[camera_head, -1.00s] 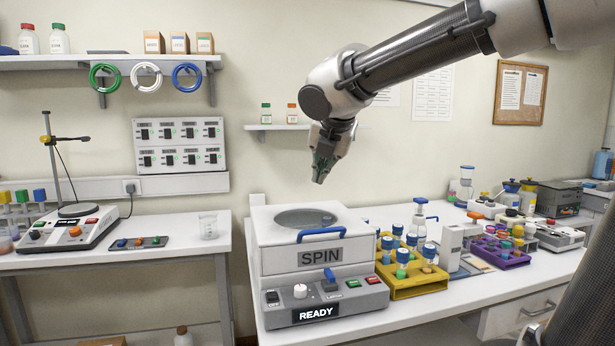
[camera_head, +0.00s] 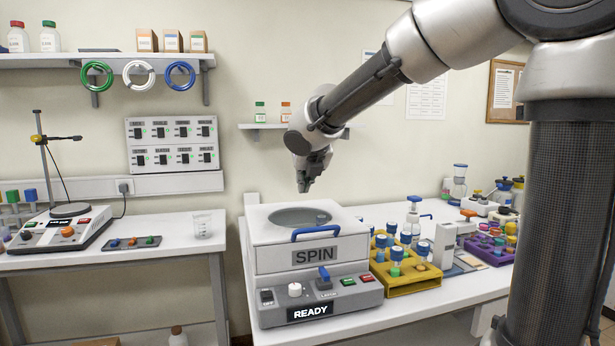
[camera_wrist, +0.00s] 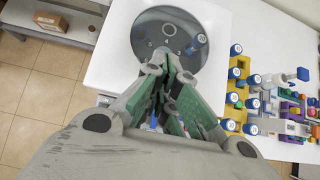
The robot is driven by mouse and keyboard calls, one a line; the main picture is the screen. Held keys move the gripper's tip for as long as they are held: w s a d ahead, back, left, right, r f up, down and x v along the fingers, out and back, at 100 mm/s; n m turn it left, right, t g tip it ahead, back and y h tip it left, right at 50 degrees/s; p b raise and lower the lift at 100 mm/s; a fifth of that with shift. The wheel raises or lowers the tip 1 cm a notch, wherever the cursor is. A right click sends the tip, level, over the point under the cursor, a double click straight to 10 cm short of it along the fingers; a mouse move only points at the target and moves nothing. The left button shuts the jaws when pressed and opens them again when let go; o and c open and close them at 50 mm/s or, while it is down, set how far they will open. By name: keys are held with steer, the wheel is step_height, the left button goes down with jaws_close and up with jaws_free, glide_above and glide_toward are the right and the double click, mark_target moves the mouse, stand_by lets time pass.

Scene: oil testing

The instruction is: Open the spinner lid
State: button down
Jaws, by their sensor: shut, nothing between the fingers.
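The spinner (camera_head: 308,285) is a white box on the bench with a "SPIN" label and a "READY" display. Its lid (camera_head: 270,222) is down, with a round window and a blue handle (camera_head: 316,232) along the front edge. A blue lever (camera_head: 324,273) marked latch stands on the front panel below. My gripper (camera_head: 304,188) points down above the lid, apart from it, with its fingertips shut and empty. In the wrist view my gripper (camera_wrist: 168,128) shows its green finger pads, with the lid's round window (camera_wrist: 165,42) beyond; the fingers hide much of the lid's handle side.
A yellow rack (camera_head: 410,282) of blue-capped vials stands close to the spinner's right. A purple rack (camera_head: 490,250) and bottles sit farther right. A small shelf (camera_head: 272,126) with two bottles is on the wall behind my gripper. A separate bench (camera_head: 180,255) stands at left.

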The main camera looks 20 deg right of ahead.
steer(key=shift+w+r, duration=0.3)
steer(key=shift+w, duration=0.2)
steer(key=shift+w+r, duration=0.3)
steer(key=shift+w, duration=0.2)
stand_by(1.0)
